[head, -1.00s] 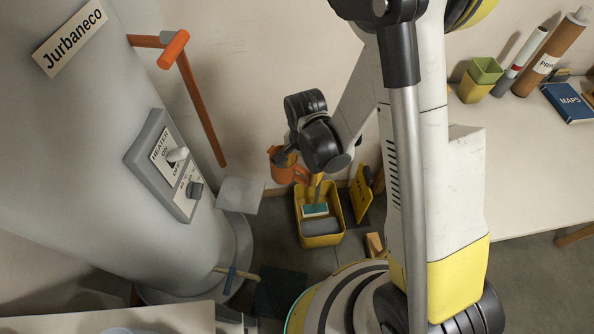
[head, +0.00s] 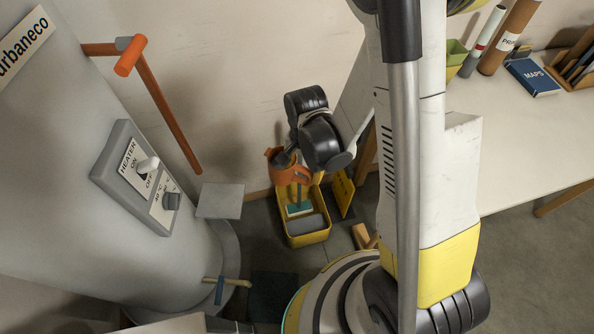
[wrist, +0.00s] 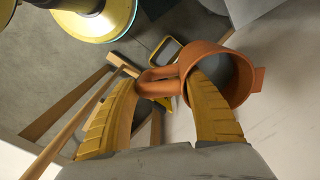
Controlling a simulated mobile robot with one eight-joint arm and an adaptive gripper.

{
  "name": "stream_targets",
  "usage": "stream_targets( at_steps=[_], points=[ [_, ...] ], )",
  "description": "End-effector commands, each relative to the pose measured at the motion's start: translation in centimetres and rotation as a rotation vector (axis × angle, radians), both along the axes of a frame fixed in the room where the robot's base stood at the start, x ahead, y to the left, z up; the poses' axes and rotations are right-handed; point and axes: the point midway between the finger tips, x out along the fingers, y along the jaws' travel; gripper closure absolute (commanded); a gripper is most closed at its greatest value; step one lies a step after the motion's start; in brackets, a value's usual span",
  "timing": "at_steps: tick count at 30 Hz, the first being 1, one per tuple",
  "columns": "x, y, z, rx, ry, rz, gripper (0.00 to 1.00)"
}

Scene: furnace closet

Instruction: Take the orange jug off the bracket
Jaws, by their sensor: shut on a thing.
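The orange jug (head: 291,171) is held in the air at the centre of the head view, above a yellow bin. My gripper (head: 288,158) is at the jug's upper side. In the wrist view, the jug (wrist: 228,62) has its open mouth and handle showing. My gripper (wrist: 162,84) has one yellow finger on each side of the handle. The right finger overlaps the jug's mouth; how deep it sits is unclear. A grey square plate (head: 219,201) beside the heater tank may be the bracket. It is empty, and the jug is apart from it, to its right.
The grey heater tank (head: 75,180) with its switch panel (head: 143,180) stands at left, an orange pipe (head: 168,112) beside it. The yellow bin (head: 308,238) holds a sponge-like block. A white table (head: 520,140) with tubes and a book is at right.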

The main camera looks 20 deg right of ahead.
Motion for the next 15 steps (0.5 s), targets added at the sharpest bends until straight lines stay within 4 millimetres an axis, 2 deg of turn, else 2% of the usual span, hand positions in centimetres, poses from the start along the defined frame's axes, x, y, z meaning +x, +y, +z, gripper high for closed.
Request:
stream_targets(
  at_steps=[15],
  points=[
    [-1.2, -2.9, 0.0, 0.000, 0.000, -0.002, 0.83]
  ],
)
